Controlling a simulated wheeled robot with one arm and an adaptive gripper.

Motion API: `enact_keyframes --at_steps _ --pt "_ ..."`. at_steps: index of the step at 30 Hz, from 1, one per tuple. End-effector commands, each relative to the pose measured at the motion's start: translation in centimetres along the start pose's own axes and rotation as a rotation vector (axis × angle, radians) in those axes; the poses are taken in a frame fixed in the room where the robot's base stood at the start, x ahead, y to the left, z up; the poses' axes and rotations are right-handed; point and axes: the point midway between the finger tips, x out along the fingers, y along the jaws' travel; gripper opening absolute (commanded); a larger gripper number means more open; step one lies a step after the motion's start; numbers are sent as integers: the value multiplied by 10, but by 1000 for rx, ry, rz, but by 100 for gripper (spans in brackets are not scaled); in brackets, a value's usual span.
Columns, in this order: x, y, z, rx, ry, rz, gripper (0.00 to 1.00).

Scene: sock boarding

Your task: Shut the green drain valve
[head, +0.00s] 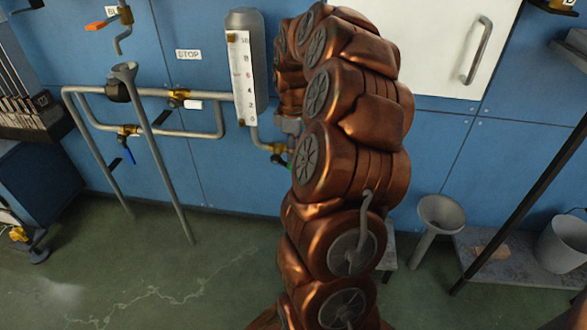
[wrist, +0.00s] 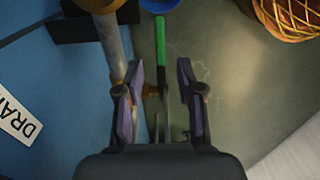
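The drain valve's green handle (wrist: 160,48) shows in the wrist view as a straight bar running up the picture from a brass valve body (wrist: 152,90). My gripper (wrist: 160,72) is open, with one finger on each side of the line of the handle. There are visible gaps between the handle and both fingers. The handle's far end extends beyond the fingertips. In the head view, only a small bit of green (head: 289,164) shows below the brass valve (head: 278,148), beside my copper arm.
A grey pipe (wrist: 113,48) runs close beside the left finger. A white DRAIN label (wrist: 17,117) is on the blue wall.

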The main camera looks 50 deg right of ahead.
Motion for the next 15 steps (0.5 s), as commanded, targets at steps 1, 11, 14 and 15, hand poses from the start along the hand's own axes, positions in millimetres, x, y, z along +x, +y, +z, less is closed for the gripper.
enact_keyframes --at_steps 1,11,14,15 --pt "10 -1 0 0 -1 -3 38" --pt "54 0 0 1 1 1 38" --pt "59 0 0 0 1 0 38" --pt "60 0 0 0 0 0 38"
